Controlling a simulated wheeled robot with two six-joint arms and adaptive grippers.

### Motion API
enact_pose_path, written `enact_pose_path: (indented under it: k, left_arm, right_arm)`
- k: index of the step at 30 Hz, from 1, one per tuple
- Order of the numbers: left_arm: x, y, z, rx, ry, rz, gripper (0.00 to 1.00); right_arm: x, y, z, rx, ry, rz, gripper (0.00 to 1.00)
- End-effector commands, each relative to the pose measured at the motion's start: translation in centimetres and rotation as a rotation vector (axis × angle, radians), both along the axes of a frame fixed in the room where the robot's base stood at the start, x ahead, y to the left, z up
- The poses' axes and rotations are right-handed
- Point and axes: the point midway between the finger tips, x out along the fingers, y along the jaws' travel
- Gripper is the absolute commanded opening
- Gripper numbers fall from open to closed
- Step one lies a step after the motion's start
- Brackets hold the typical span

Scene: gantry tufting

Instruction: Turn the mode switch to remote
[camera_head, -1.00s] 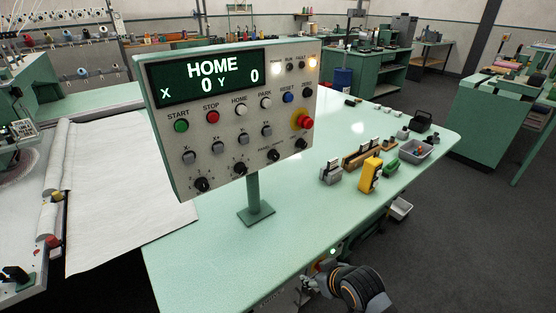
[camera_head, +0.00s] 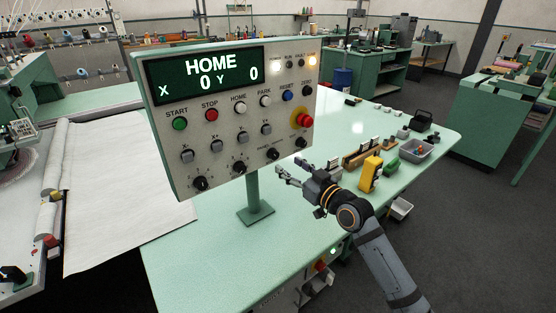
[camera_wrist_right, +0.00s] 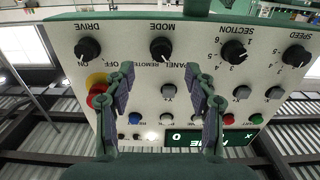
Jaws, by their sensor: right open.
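The mode switch (camera_head: 273,154) is a black knob in the bottom row of the upright control panel (camera_head: 222,138). In the right wrist view the panel is upside down; the mode switch (camera_wrist_right: 161,48) sits below its MODE label, with PANEL and REMOTE printed beneath. Its white pointer seems to lean to the lower right, towards PANEL. My right gripper (camera_head: 281,176) is open and empty, below and in front of the panel's lower right part. In the wrist view its fingers (camera_wrist_right: 163,76) are spread, apart from the knob. My left gripper is out of view.
The drive knob (camera_wrist_right: 88,50) and section knob (camera_wrist_right: 234,51) flank the mode switch. A red emergency button (camera_head: 304,121) juts out near the panel's right edge. A yellow device (camera_head: 370,174) and small items stand on the green table (camera_head: 215,262) at right.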

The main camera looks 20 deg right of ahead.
Motion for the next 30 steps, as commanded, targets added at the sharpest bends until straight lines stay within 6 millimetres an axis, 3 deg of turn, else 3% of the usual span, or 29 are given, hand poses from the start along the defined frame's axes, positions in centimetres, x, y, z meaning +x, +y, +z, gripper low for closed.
enact_pose_path:
  k: [3, 9, 20, 30]
  left_arm:
    - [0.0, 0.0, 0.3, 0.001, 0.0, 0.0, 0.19]
    - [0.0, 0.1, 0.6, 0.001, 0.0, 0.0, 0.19]
    - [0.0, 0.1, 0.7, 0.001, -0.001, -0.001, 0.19]
    - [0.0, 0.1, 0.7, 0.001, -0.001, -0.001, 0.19]
  right_arm:
    - [2.5, 1.0, 0.4, 0.008, -0.001, 0.002, 0.55]
    - [5.3, 2.0, 0.2, 0.003, 0.001, 0.002, 0.55]
    - [6.0, 2.3, 0.1, -0.001, 0.001, 0.003, 0.55]
    - [5.9, 2.3, 0.1, -0.001, 0.001, 0.003, 0.1]
